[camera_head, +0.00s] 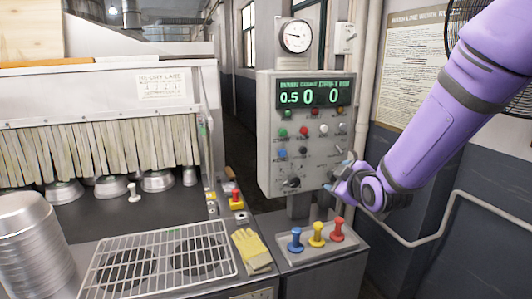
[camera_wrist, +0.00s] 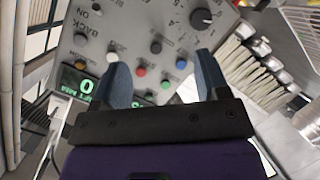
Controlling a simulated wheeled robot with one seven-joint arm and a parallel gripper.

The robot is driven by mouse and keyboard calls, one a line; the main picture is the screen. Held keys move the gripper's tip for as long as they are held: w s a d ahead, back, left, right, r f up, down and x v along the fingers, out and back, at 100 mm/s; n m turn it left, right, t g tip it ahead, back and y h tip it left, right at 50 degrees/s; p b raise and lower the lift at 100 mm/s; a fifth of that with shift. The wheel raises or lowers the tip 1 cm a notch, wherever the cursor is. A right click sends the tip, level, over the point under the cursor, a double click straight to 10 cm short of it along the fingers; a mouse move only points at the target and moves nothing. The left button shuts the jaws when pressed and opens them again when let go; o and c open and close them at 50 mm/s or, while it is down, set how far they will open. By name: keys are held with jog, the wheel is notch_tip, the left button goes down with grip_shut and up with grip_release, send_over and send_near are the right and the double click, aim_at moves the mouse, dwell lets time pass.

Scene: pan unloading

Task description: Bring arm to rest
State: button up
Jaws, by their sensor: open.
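My purple arm reaches in from the upper right in the head view, and my gripper (camera_head: 345,178) is at the right edge of the grey control panel (camera_head: 266,150). In the wrist view my gripper (camera_wrist: 163,75) shows two blue fingers spread apart with nothing between them. The panel face (camera_wrist: 135,30) with its coloured buttons and a black knob (camera_wrist: 201,18) lies beyond the fingers. Whether a fingertip touches the panel cannot be told.
Blue (camera_head: 295,240), yellow (camera_head: 317,234) and red (camera_head: 337,230) levers stand below the panel. A wire rack (camera_head: 150,262), a yellow glove (camera_head: 251,250) and stacked pans (camera_head: 35,245) are on the left. A pipe rail (camera_head: 440,225) runs along the right wall.

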jog(key=s+d+r+m+g+h, duration=0.2)
jog(key=s+d+r+m+g, duration=0.35)
jog(key=s, duration=0.85)
jog(key=s+d+r+m+g, duration=0.1)
jog(key=s+d+r+m, duration=0.1)
jog(key=s, duration=0.6)
jog(key=s+d+r+m+g, duration=0.2)
jog(key=s+d+r+m, duration=0.1)
jog(key=s, duration=0.6)
jog(key=shift+s+d+r+m+h, duration=0.15)
jog(key=shift+s+r+m+h, duration=0.2)
jog(key=shift+m, duration=0.2)
